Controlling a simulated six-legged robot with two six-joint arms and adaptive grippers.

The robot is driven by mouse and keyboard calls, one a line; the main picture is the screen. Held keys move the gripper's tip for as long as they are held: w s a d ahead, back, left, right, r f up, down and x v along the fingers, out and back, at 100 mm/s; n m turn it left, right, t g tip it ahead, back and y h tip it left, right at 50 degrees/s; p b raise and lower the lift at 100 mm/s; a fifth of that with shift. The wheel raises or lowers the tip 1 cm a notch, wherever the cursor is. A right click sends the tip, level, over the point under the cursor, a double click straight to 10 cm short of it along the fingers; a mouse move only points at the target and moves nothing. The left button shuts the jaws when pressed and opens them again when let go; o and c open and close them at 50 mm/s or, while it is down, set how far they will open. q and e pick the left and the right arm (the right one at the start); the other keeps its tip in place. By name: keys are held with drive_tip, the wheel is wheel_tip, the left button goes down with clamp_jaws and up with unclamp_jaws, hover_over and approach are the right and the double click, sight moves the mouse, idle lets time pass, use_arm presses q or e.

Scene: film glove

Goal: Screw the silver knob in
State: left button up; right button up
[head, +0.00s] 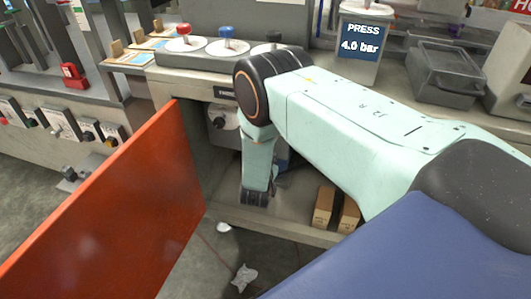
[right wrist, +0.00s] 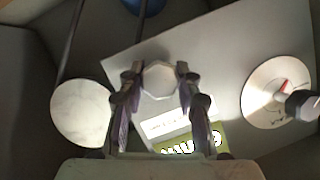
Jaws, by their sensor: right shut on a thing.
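The silver knob (right wrist: 159,81) shows in the right wrist view as a pale, many-sided piece in front of a grey panel. My right gripper (right wrist: 156,73) has its two fingers on either side of the knob and is shut on it. Whether the knob sits flush on the panel cannot be told. In the head view my right arm reaches into the open cabinet, and its gripper and the knob are hidden there. My left gripper is not in view.
An orange door (head: 120,210) stands open left of the cabinet. In the right wrist view a round white disc (right wrist: 82,113) is at left and a dial (right wrist: 268,92) at right.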

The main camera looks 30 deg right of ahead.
drive_tip(key=shift+s+f+m+t+y, duration=0.1)
drive_tip(key=shift+m+t+y, duration=0.35)
drive_tip(key=shift+m, duration=0.55)
drive_tip(key=m+t, duration=0.2)
drive_tip(key=shift+f+m, duration=0.1)
drive_tip(key=shift+m, duration=0.2)
drive_tip(key=m+t+b, duration=0.1)
drive_tip(key=m, duration=0.1)
drive_tip(key=shift+f+m, duration=0.1)
drive_tip(key=shift+m, duration=0.3)
drive_tip(key=shift+m+t+b, duration=0.55)
drive_tip(key=shift+m+b, duration=0.2)
drive_tip(key=shift+m, duration=0.55)
drive_tip(key=o, duration=1.2)
